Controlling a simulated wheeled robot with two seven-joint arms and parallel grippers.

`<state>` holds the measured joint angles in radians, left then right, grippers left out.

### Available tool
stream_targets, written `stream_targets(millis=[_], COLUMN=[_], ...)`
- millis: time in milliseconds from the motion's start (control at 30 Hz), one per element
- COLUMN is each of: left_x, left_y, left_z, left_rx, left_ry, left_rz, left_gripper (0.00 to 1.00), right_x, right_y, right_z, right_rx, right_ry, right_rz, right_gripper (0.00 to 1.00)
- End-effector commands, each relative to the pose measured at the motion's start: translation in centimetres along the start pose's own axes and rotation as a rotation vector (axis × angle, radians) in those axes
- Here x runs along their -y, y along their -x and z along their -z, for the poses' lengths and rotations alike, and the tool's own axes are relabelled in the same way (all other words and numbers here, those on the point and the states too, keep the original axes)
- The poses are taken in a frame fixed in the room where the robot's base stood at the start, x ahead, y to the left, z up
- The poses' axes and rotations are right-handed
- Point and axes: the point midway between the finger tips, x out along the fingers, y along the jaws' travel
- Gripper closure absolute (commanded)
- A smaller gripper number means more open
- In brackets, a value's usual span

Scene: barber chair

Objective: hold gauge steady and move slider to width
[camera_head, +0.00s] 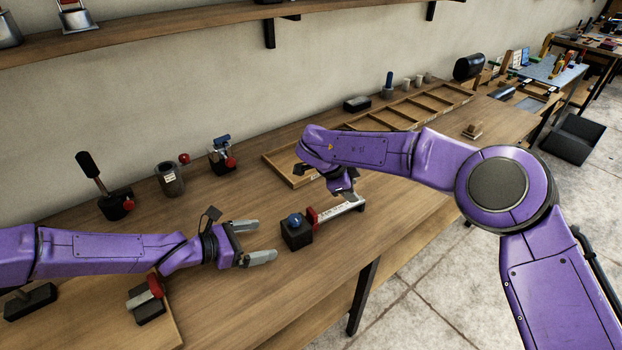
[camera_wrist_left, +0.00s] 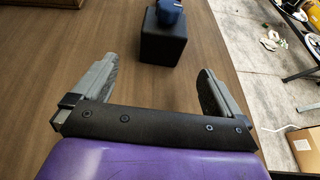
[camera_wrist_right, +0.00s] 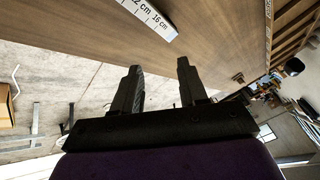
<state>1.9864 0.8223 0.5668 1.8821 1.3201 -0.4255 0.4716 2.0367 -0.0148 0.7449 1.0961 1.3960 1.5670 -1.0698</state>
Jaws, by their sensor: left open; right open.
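The gauge has a black block (camera_head: 297,237) with a blue knob (camera_head: 294,219), a red slider (camera_head: 312,217) close to the block, and a pale scale bar (camera_head: 337,210) running right. My left gripper (camera_head: 267,240) is open and empty, just left of the block. The left wrist view shows the black block (camera_wrist_left: 163,45) beyond and between the open fingers. My right gripper (camera_wrist_right: 160,67) is open and empty. In the head view its fingers are mostly hidden near the bar's far end. The right wrist view shows the scale end (camera_wrist_right: 148,14) marked 16 cm, beyond the fingertips and apart from them.
Several fixtures stand behind: a black-handled lever (camera_head: 91,173), a metal cup (camera_head: 170,180) and a small clamp device (camera_head: 222,155). A wooden compartment tray (camera_head: 415,107) lies along the back. Another red-and-black fixture (camera_head: 150,300) sits at front left. The table's front edge is close to the gauge.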

Motion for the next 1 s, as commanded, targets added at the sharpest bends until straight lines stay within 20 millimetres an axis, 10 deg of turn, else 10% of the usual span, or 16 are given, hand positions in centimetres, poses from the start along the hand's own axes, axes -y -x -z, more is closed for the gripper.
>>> stream_targets(millis=[300,1000], left_x=[0.0,0.1], left_y=[-0.1,-10.4], left_z=[0.0,0.0], left_rx=[0.000,0.001], left_ry=[0.000,-0.001], left_rz=[0.001,0.001], left_gripper=[0.00,0.00], right_x=[-0.7,-0.7], right_y=[9.2,9.5], right_z=[-6.2,-6.3], right_rx=[0.446,0.460], right_ry=[0.034,0.038], right_rz=[-0.316,-0.322], right_gripper=[0.57,0.57])
